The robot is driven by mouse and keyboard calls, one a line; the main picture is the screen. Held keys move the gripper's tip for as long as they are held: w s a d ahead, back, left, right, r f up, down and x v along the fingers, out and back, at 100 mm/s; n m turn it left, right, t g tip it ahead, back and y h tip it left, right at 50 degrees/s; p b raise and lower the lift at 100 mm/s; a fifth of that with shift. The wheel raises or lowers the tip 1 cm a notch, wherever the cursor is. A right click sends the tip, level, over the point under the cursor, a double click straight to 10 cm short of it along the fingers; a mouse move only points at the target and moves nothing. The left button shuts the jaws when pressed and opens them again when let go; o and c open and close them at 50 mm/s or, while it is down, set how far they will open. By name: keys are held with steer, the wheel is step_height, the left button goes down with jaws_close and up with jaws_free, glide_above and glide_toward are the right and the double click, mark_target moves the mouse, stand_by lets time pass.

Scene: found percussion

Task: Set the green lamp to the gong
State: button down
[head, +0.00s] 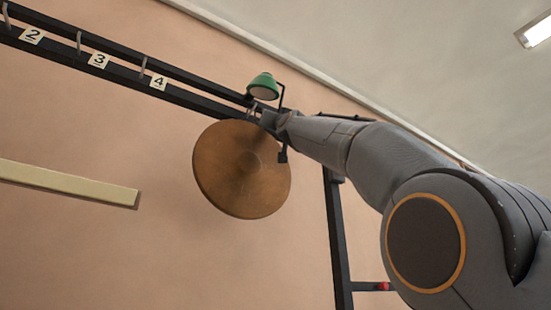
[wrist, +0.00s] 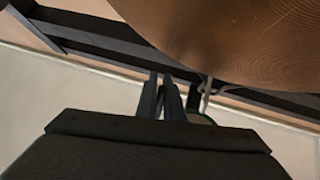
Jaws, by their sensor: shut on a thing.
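The green lamp (head: 263,84) has a green shade with a pale underside and a thin dark stem. It shows at the rail, just above the gong in the head view. The gong (head: 238,170) is a round bronze disc hanging below the rail; it fills the upper right of the wrist view (wrist: 245,40). My gripper (head: 271,117) is at the gong's upper right edge, shut on the lamp's dark stem. In the wrist view my fingers (wrist: 164,90) are close together, and a sliver of green shows beside them. Whether lamp and gong touch is unclear.
A dark rail (head: 190,97) with hooks and number tags 2, 3 and 4 (head: 159,82) runs to the upper left. A dark upright post (head: 337,240) stands right of the gong. A pale ledge (head: 70,183) is on the wall at left. The space below the gong looks clear.

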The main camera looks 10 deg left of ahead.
steer(key=shift+s, duration=0.1)
steer(key=c, duration=1.9)
jaws_free()
steer(key=shift+f, duration=0.1)
steer(key=b+v, duration=0.6)
steer(key=v, duration=0.1)
steer(key=shift+s+f+b, duration=0.2)
steer(key=shift+s+b, duration=0.05)
steer(key=shift+b, duration=0.1)
steer(key=shift+d, duration=0.2)
